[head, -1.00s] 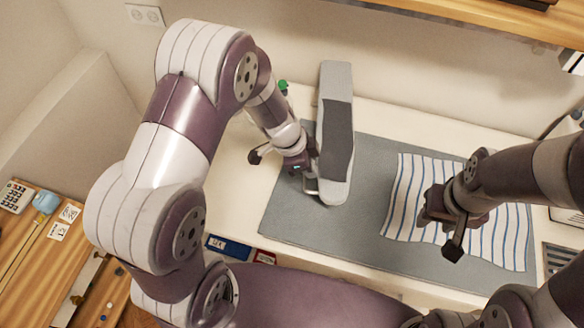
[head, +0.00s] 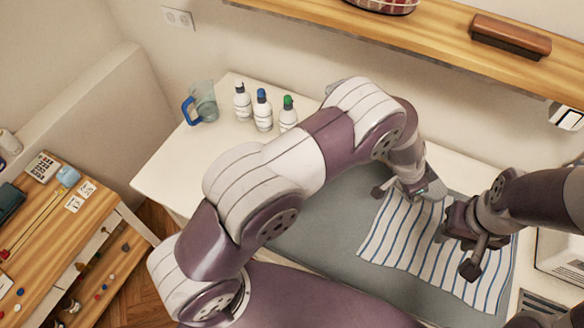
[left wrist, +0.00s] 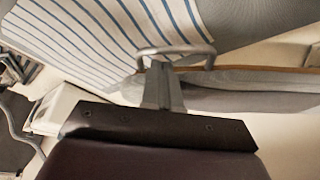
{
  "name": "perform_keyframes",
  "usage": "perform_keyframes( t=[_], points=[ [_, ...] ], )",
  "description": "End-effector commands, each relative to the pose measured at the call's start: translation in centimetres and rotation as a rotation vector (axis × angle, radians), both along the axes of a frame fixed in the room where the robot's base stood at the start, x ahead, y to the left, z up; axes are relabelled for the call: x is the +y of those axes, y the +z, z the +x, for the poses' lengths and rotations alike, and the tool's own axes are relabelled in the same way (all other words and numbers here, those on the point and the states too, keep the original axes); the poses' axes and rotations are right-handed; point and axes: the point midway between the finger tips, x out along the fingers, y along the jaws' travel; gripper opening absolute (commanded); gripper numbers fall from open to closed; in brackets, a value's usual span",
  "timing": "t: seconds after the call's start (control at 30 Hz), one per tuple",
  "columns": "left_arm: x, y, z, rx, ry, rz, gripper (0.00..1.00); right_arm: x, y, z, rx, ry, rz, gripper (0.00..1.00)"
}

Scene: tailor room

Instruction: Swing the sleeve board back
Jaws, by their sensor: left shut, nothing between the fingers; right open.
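The sleeve board is almost wholly hidden behind my left arm in the head view; only a bit of grey, likely its far end, shows above the arm. In the left wrist view a long grey padded part of the sleeve board (left wrist: 250,98) runs off to the right. A bent metal handle (left wrist: 190,49) lies at my left fingertips; I cannot tell if they touch. My left gripper (head: 428,190) is shut and empty, over the striped cloth's far left corner; it also shows in the left wrist view (left wrist: 160,85). My right gripper (head: 458,252) is open above the cloth.
The striped cloth (head: 400,245) lies on the grey mat (head: 330,228). Several bottles, such as a blue-capped one (head: 262,110), and a jug (head: 203,103) stand at the table's back left. A wooden shelf (head: 400,32) overhangs the back. The front-left tabletop (head: 165,175) is clear.

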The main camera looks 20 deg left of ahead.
Motion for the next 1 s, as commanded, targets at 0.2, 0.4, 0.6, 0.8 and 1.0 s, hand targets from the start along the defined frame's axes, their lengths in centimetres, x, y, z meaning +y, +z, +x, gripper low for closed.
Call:
perform_keyframes(
  t=[0.2,0.4,0.6,0.8,1.0],
  points=[
    [-3.2,-0.2,3.2,-0.006,0.0,-0.006,0.0,0.0,1.4,0.0,0.001,0.0,0.0,0.43],
    [-5.4,-0.7,5.5,-0.007,-0.001,-0.007,0.0,0.0,-1.0,0.0,0.001,0.0,0.0,0.43],
    [-6.1,-0.2,6.6,-0.007,0.003,-0.004,0.0,0.0,-1.9,0.0,0.001,0.0,0.0,0.43],
    [-6.3,0.0,6.8,-0.008,0.004,0.0,0.0,0.0,-1.9,0.0,0.001,0.0,0.0,0.43],
    [-6.3,0.0,6.8,-0.008,0.004,-0.002,0.0,0.0,-1.9,0.0,0.001,0.0,0.0,0.43]
  ],
)
